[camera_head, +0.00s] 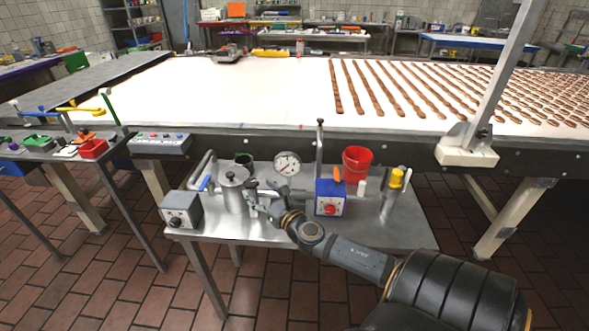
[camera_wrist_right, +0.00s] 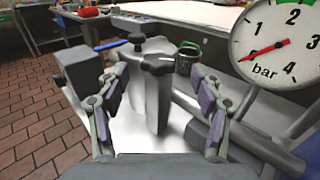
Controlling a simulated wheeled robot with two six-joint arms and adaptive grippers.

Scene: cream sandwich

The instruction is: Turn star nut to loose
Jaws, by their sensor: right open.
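A dark star nut (camera_wrist_right: 158,65) sits on the side of the grey metal pot (camera_wrist_right: 147,95) facing my right gripper (camera_wrist_right: 158,76). That gripper is open and empty, with one padded finger on each side of the nut; I see no contact. In the head view, my right gripper (camera_head: 262,197) is just right of the pot (camera_head: 232,192), over the steel cart. The nut is small there and hard to make out beside the fingers. A second dark knob (camera_wrist_right: 137,40) tops the pot. My left gripper is not in view.
A blue box with a red knob (camera_head: 330,198) and a red bucket (camera_head: 357,162) stand to the right. A grey dial box (camera_head: 182,211) stands left of the pot.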

